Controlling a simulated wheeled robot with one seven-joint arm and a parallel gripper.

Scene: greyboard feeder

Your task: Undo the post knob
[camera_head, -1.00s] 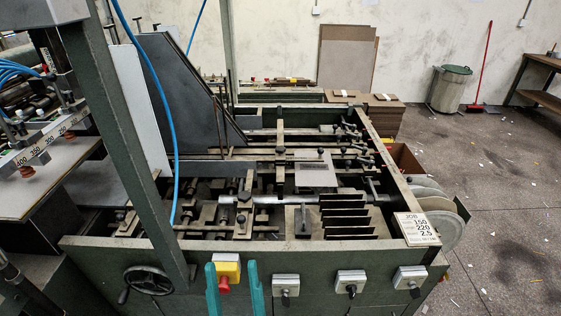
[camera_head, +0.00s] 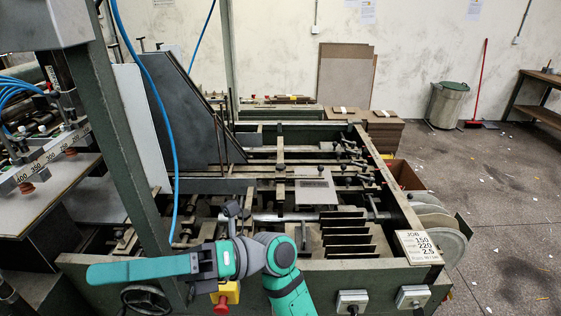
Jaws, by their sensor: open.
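Several small dark knobs sit on the machine's posts and rails. I cannot tell which is the post knob. My green arm rises in front of the machine and bends left. My gripper (camera_head: 100,273) points left above the front panel, seen from the side, with its fingers overlapping. It is open and looks empty, apart from these knobs. The wrist hides part of the machine's front left bed and a block there.
A green upright column (camera_head: 125,150) and a blue hose (camera_head: 163,120) stand close to the gripper. A handwheel (camera_head: 152,298) and a yellow-red stop button (camera_head: 226,297) lie below it. Dark upright plates (camera_head: 345,236) and a job card (camera_head: 418,246) are right.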

